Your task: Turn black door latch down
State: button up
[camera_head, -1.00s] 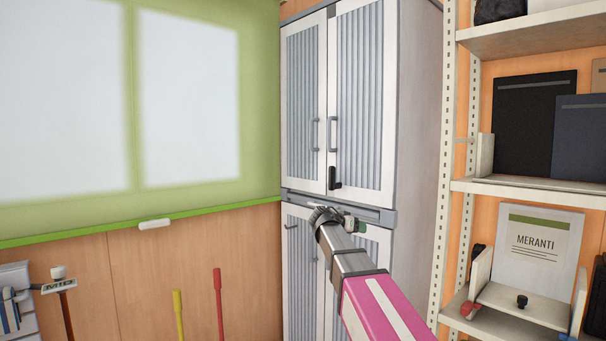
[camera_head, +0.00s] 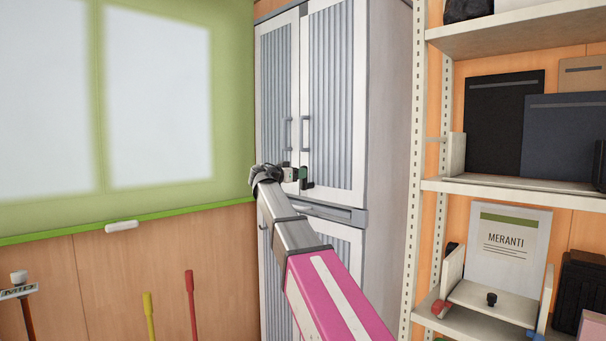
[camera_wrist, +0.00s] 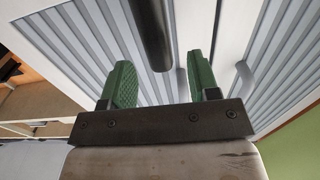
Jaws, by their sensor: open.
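The black door latch (camera_head: 307,185) is on the right upper door of the tall white cabinet, near the door's inner bottom edge. In the head view my gripper (camera_head: 296,175) is right at it and partly covers it. In the wrist view the latch (camera_wrist: 152,40) is a dark bar coming in from the top edge, its rounded end between my two green fingers (camera_wrist: 161,75). The fingers are open, with a gap on each side of the bar. I cannot tell whether either finger touches it.
Grey door handles (camera_head: 305,134) sit just above the latch. An open shelf rack (camera_head: 418,200) with boards and a MERANTI sign (camera_head: 505,245) stands to the right. A green-framed whiteboard (camera_head: 160,95) is on the left wall. Red and yellow tool handles (camera_head: 190,300) stand below it.

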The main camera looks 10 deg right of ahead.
jog(key=shift+x, duration=2.1)
grip_shut()
jog(key=shift+s, duration=0.1)
